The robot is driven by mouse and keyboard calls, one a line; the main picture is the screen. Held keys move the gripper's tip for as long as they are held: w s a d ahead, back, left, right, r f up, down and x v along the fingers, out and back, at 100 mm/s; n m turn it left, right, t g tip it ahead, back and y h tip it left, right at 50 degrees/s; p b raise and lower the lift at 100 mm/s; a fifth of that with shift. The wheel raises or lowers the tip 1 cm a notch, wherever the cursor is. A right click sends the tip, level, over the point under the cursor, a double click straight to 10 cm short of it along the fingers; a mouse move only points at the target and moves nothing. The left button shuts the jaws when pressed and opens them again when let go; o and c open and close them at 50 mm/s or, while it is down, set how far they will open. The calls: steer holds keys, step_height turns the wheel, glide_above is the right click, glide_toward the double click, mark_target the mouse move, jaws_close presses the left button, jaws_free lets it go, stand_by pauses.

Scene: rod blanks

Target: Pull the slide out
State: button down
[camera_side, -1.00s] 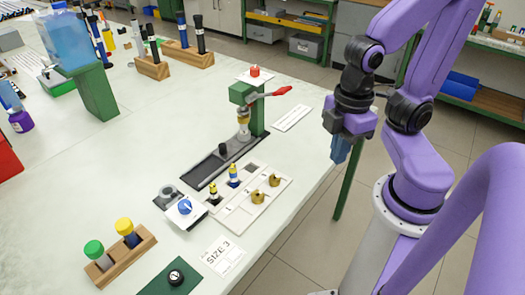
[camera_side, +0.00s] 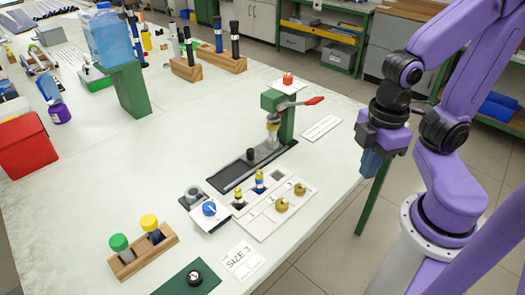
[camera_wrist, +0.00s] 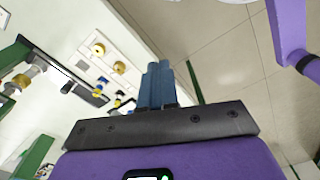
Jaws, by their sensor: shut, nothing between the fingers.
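The slide (camera_side: 266,151) is a grey bar with a black upright knob (camera_side: 250,155), lying in a long dark track (camera_side: 228,177) at the foot of a green press (camera_side: 286,120). The press has a red-tipped lever (camera_side: 313,101) and a red top button. The slide's far end lies under the press head. My gripper (camera_side: 370,165) hangs to the right of the press, off the table edge, well apart from the slide. Its blue fingers, also seen in the wrist view (camera_wrist: 157,70), are together and empty. In the wrist view the knob (camera_wrist: 68,87) shows at the left.
In front of the track is a white tray (camera_side: 262,222) with brass pieces and small yellow-topped parts. A blue-knobbed device (camera_side: 209,209), a wooden rack (camera_side: 145,259) and a SIZE 3 card (camera_side: 242,261) stand nearer the front. A white plate (camera_side: 321,128) lies right of the press.

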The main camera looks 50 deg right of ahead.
stand_by(0.4)
steer(key=c, duration=1.4)
jaws_free()
steer(key=shift+c, duration=0.2)
steer(key=o, duration=0.5)
steer(key=shift+w+a, duration=0.25)
steer(key=shift+w, duration=0.1)
steer(key=shift+o, duration=0.2)
steer(key=w+a+r+m, duration=0.1)
steer(key=w+a+m, duration=0.2)
steer(key=w, duration=0.4)
steer(key=shift+w+a+r+m, duration=0.15)
steer(key=shift+w+a+m, duration=0.1)
steer(key=shift+m, duration=0.15)
steer(key=m, duration=1.2)
glide_above(250, 150)
step_height(250, 150, down, 6)
step_height(250, 150, down, 17)
steer(key=shift+r, duration=0.15)
